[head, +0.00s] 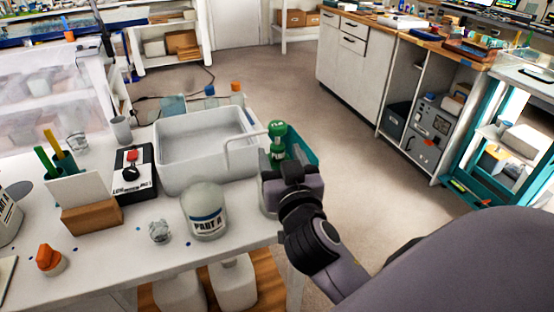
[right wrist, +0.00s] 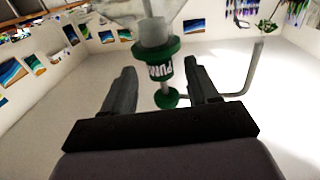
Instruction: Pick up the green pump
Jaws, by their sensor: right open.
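The green pump (head: 277,132) stands upright at the table's right end, beside the white tub, with its lower part hidden behind my right gripper in the head view. A pale bent tube reaches left from near it. My right gripper (head: 290,172) is open and empty, just on the near side of the pump. In the right wrist view, the pump (right wrist: 163,68), with its green collars and white label, appears in the gap between the two open fingers (right wrist: 160,80). I cannot tell how deep between them it sits. My left gripper is not in view.
A black-and-white device (head: 135,190) stands further left. Open floor lies to the right.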

